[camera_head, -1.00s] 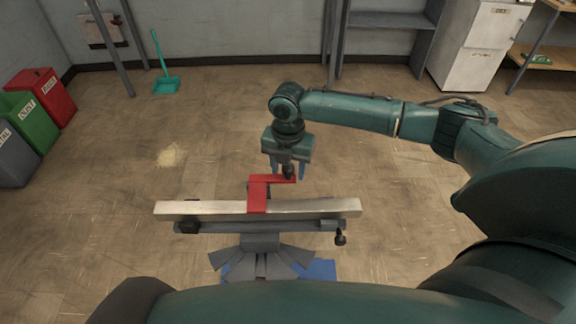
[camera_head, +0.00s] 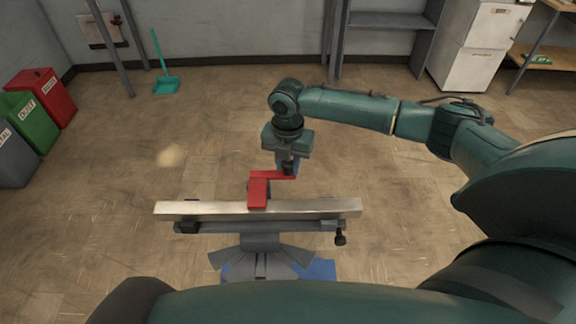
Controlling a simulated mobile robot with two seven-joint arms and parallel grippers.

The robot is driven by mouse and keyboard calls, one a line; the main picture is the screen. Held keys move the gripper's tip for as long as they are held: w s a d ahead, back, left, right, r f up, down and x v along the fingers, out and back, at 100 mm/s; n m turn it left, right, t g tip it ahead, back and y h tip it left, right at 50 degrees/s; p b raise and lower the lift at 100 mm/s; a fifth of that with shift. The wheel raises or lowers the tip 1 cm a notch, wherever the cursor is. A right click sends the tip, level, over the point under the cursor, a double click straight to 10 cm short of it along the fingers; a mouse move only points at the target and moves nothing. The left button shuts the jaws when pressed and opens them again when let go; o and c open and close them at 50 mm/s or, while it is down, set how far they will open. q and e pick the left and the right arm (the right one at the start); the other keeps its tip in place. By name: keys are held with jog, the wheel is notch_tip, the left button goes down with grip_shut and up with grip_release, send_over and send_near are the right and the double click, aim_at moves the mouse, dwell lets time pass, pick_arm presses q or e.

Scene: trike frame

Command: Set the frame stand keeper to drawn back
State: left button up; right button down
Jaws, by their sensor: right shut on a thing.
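The red keeper (camera_head: 258,190) is a bent plate that lies across the pale beam (camera_head: 325,207) of the frame stand. Its narrow arm reaches to the right and ends at a dark knob. My right gripper (camera_head: 289,168) is above the far side of the beam, pointing down, with its fingers shut on the keeper's knob end. The fingertips are partly hidden around the knob. The stand's grey lower bar (camera_head: 265,227) runs under the beam, above a fanned grey base. My left gripper is not in view.
A small dark knob (camera_head: 340,239) hangs at the bar's right end. Red (camera_head: 55,95), green (camera_head: 30,120) and grey bins stand at the left. The floor beyond the stand is mostly clear.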

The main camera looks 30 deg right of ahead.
jog(key=w, duration=0.1)
jog(key=w+d, duration=0.2)
jog(key=w, duration=0.1)
jog(key=shift+w+r+b, duration=0.1)
jog(key=shift+b, duration=0.2)
jog(key=shift+d, duration=0.1)
jog(key=c, duration=1.1)
grip_release()
jog(key=shift+c, duration=0.2)
notch_tip(320, 180, up, 13)
jog(key=shift+r+b, duration=0.1)
jog(key=shift+b, duration=0.2)
